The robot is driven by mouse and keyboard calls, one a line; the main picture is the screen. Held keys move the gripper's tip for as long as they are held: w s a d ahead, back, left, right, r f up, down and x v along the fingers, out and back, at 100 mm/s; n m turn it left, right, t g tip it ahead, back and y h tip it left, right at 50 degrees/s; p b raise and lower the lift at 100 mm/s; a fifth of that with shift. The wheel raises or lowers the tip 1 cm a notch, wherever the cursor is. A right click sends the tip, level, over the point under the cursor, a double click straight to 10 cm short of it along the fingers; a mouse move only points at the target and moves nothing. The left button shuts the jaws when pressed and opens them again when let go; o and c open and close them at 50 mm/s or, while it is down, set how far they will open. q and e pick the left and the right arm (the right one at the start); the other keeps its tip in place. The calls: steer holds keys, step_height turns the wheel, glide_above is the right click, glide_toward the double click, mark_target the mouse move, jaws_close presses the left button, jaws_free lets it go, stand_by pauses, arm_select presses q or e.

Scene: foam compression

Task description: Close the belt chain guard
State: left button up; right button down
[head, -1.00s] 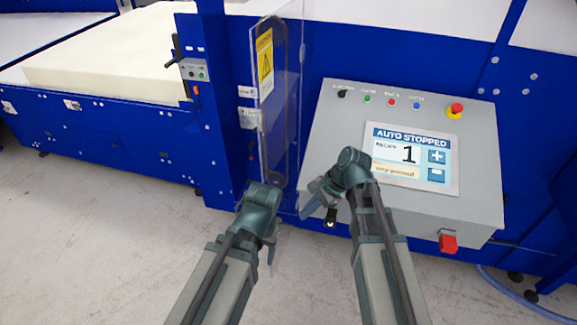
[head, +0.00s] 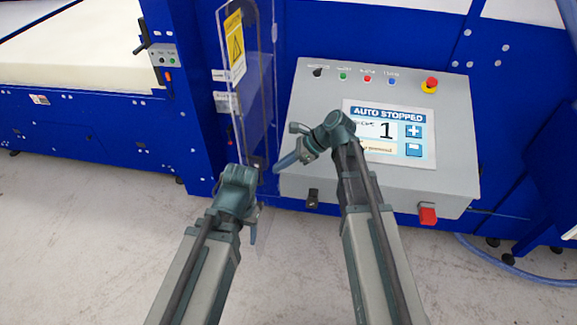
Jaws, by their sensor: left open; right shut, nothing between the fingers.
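The belt chain guard (head: 250,95) is a clear panel with a yellow warning label near its upper left. It stands swung out at an angle from the blue machine, with the dark chain loop (head: 266,75) showing at it. My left gripper (head: 250,228) is open at the guard's lower part, overlapping it in the head view; I cannot tell whether they touch. My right gripper (head: 284,163) is shut and empty, just right of the guard and in front of the control box's left edge. Its tip points down-left towards the guard.
The grey control box (head: 300,185) stands right of the guard, with a screen reading "AUTO STOPPED", coloured buttons and a red-and-yellow stop knob (head: 430,85). A blue post (head: 177,90) stands left. A cream foam block (head: 75,45) lies behind. The floor (head: 90,240) in front is clear.

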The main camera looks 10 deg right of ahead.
arm_select(q)
step_height(320, 180, down, 3)
steer(key=shift+r+b, duration=0.15)
steer(key=shift+b, duration=0.75)
arm_select(e)
steer(key=x, duration=0.3)
steer(key=shift+a+f, duration=0.25)
